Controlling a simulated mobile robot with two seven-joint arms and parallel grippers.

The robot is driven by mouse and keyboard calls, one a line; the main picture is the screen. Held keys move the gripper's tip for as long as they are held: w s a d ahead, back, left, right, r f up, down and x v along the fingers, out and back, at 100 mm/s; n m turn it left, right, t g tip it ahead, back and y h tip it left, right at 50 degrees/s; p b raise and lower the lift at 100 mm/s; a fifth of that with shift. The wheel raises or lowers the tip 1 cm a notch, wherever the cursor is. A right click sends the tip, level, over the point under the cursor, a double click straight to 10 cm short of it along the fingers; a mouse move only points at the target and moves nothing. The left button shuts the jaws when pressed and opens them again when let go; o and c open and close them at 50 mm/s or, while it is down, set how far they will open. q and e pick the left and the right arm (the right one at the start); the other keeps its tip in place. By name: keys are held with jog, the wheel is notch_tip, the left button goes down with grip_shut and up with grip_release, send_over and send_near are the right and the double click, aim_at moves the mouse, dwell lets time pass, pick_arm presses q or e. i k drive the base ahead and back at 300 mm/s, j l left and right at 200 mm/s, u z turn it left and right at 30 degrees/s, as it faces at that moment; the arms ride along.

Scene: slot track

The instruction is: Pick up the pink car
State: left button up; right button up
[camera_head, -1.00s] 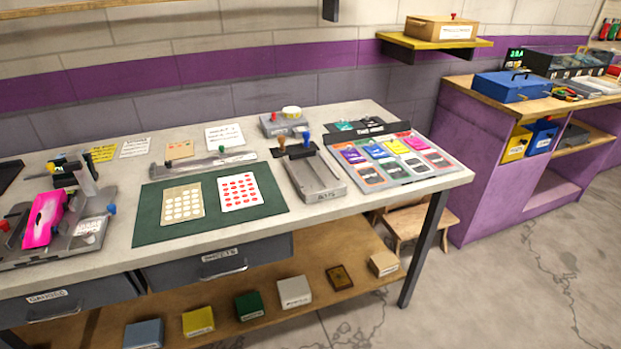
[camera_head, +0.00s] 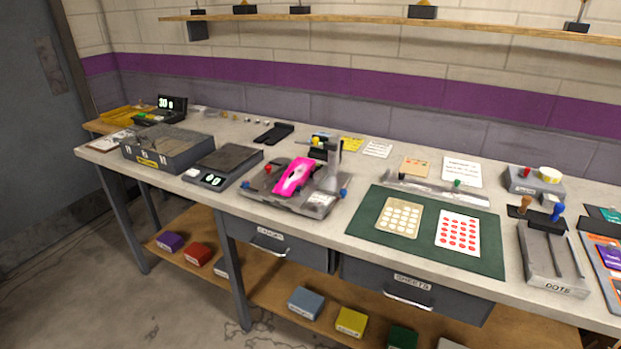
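The pink car (camera_head: 293,177) sits tilted on a grey metal fixture (camera_head: 258,191) with red and blue knobs, left of centre on the workbench (camera_head: 334,217). An upright grey post (camera_head: 334,165) of the fixture stands close to the car's right side. The car's upper side is in plain view. Neither of my grippers shows in the head view.
A scale with a green display (camera_head: 214,180) and a grey tray (camera_head: 168,149) stand left of the fixture. A green mat (camera_head: 364,216) with two dotted sheets lies to the right. A wooden wall shelf (camera_head: 370,22) hangs above the bench. Open floor (camera_head: 110,290) lies at lower left.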

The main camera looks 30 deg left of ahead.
aim_at(299, 172)
jog(key=u, duration=1)
jog(key=i+j+u, duration=0.45)
jog(key=i+u, duration=0.2)
jog(key=k, duration=0.05)
